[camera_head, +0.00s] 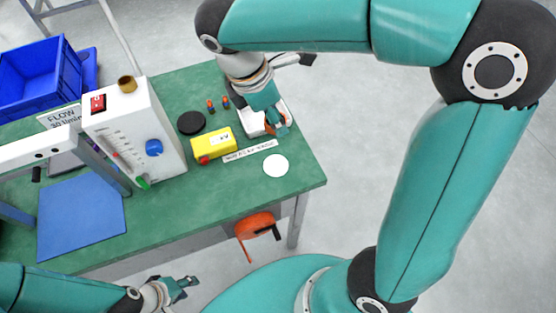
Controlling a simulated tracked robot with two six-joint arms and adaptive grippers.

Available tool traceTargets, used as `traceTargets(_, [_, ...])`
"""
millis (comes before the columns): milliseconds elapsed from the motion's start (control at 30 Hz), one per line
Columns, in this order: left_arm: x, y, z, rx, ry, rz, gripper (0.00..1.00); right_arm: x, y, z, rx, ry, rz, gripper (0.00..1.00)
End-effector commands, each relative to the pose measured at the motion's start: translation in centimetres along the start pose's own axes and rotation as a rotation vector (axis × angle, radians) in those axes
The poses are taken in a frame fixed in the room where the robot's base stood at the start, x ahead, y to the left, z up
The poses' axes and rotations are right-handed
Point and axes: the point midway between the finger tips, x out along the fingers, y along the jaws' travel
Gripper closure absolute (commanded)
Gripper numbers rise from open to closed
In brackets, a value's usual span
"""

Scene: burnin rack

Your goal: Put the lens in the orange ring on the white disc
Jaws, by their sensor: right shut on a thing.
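The white disc (275,165) lies flat on the green table's right part, near its front edge, with nothing on it. My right gripper (275,125) points down from above at a white tray (251,122), behind the disc. It is shut on an orange thing (270,128), which looks like the orange ring of the lens. The fingers hide most of it, and I cannot tell whether it touches the tray. My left gripper (184,288) is in front of the table, low in the picture, open and empty.
A yellow box (213,144), a black disc (191,122) and a label strip (250,151) lie near the white disc. Two small orange-tipped pieces (211,105) stand behind. A white flow meter box (135,130) and blue mat (82,217) are left. An orange clamp (255,226) hangs at the front edge.

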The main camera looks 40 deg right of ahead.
Motion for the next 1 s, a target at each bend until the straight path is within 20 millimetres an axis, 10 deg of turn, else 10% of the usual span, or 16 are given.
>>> traceTargets(400, [1.1,-0.4,0.0,0.0,0.0,0.0,0.6,10.1,0.0,-3.1,0.001,-0.001,-0.005,0.74])
traceTargets(1000, [1.6,-0.6,0.0,0.0,0.0,0.0,0.6,15.6,0.1,-4.8,0.004,0.001,-0.002,0.74])
